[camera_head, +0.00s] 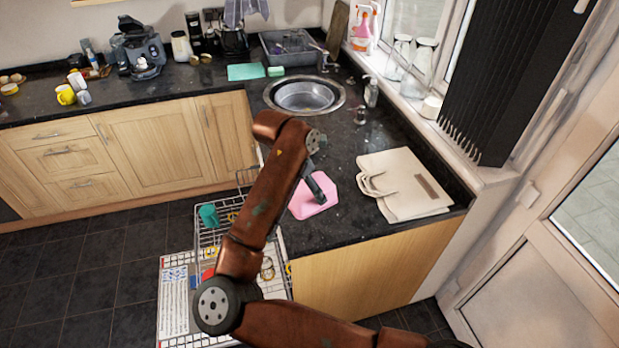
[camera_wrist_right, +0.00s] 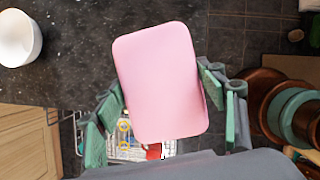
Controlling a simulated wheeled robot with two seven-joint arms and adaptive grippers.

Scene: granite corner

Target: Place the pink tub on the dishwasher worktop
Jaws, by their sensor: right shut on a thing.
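The pink tub (camera_head: 312,197) is at the worktop's left edge, above the open dishwasher in the head view. My right gripper (camera_head: 318,186) is shut on it, partly hidden behind my arm. In the right wrist view the tub (camera_wrist_right: 158,75) fills the middle between the gripper's two green fingers (camera_wrist_right: 163,90), one at each side. The dark speckled worktop (camera_head: 325,228) lies beneath and beyond it. I cannot tell whether the tub touches the worktop. My left gripper is not in view.
A cream folded bag (camera_head: 405,185) lies on the worktop to the right. The round sink (camera_head: 304,96) is behind. The open dishwasher rack (camera_head: 180,290) with dishes juts out at the left. A white bowl (camera_wrist_right: 18,38) shows in the wrist view.

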